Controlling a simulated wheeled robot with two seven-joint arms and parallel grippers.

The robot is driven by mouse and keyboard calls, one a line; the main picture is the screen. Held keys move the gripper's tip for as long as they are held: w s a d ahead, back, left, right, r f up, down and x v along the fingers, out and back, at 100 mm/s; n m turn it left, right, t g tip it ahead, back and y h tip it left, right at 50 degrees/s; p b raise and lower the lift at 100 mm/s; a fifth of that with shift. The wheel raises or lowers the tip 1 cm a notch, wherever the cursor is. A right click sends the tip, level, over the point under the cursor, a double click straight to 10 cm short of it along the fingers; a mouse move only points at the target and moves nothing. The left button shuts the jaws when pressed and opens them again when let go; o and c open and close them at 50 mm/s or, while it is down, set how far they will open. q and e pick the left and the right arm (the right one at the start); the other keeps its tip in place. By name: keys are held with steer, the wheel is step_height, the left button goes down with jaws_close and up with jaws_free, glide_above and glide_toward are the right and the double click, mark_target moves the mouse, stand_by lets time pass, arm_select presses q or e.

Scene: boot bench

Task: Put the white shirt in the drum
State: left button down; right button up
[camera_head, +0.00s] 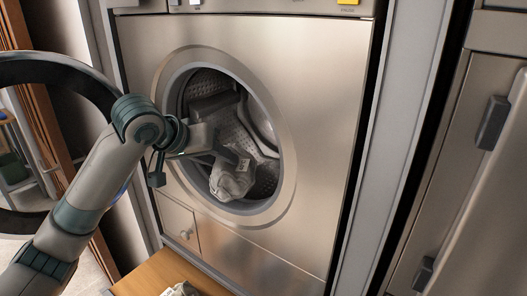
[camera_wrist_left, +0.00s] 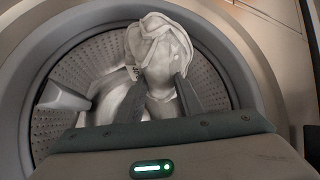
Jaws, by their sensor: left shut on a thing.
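The white shirt (camera_head: 232,178) is a crumpled greyish-white bundle inside the opening of the drum (camera_head: 262,178). My left gripper (camera_head: 226,160) reaches in through the round opening from the left and is shut on the shirt. In the left wrist view the shirt (camera_wrist_left: 160,50) sits between the two dark fingers of the gripper (camera_wrist_left: 160,92), with the perforated drum wall (camera_wrist_left: 72,85) behind it. I cannot tell whether the shirt touches the drum wall. My right gripper is not in view.
The washer's steel front (camera_head: 320,110) surrounds the opening. The round door (camera_head: 40,72) appears swung open at the left, beside my arm. A small piece of cloth (camera_head: 182,289) lies on the wooden surface (camera_head: 150,275) below. A steel cabinet (camera_head: 480,180) stands at right.

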arm_select(q)
steer(key=w+d+p, duration=0.5)
steer(key=w+d, duration=0.3)
steer(key=w, duration=0.4)
steer(key=f, duration=0.2)
steer(key=d+f+p, duration=0.1)
steer(key=f, duration=0.1)
steer(key=shift+w+f, duration=0.1)
steer(key=shift+w, duration=0.25)
